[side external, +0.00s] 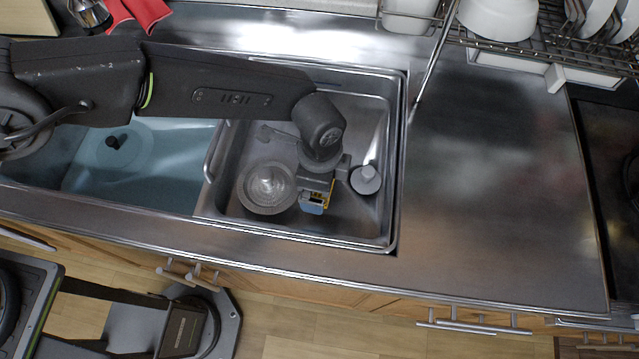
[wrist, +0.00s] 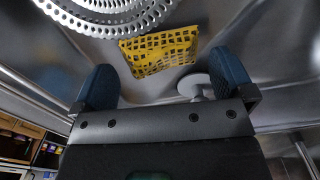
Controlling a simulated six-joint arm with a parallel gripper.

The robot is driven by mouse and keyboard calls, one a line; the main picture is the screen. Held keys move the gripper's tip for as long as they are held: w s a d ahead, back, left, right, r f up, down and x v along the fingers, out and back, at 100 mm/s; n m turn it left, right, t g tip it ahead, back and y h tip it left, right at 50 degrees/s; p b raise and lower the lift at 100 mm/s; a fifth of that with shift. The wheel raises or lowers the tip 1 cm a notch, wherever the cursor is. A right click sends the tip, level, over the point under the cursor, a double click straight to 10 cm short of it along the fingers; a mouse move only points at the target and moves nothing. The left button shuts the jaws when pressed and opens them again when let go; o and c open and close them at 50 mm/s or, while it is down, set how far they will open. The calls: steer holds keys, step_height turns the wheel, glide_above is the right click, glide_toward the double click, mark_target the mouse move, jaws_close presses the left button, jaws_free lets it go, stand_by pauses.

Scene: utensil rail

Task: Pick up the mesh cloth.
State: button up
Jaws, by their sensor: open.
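The mesh cloth (wrist: 160,50) is a yellow, open-grid piece lying on the floor of the steel sink basin. In the wrist view it is just beyond the space between my fingertips. In the side view only a small yellow part (side external: 330,190) shows, the rest hidden behind my gripper. In the side view my gripper (side external: 314,200) points down into the basin, over the cloth. I cannot tell how high it is above the cloth.
A round perforated metal strainer (side external: 268,188) is in the basin, left of my gripper. A round grey-white stopper-like piece (side external: 366,179) is close on the right, and it shows in the wrist view (wrist: 193,85). Basin walls (side external: 398,160) surround the work. The counter (side external: 490,190) at right is clear.

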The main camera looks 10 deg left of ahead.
step_height(320, 180, down, 3)
steer(key=shift+r, duration=0.1)
steer(key=c, duration=0.9)
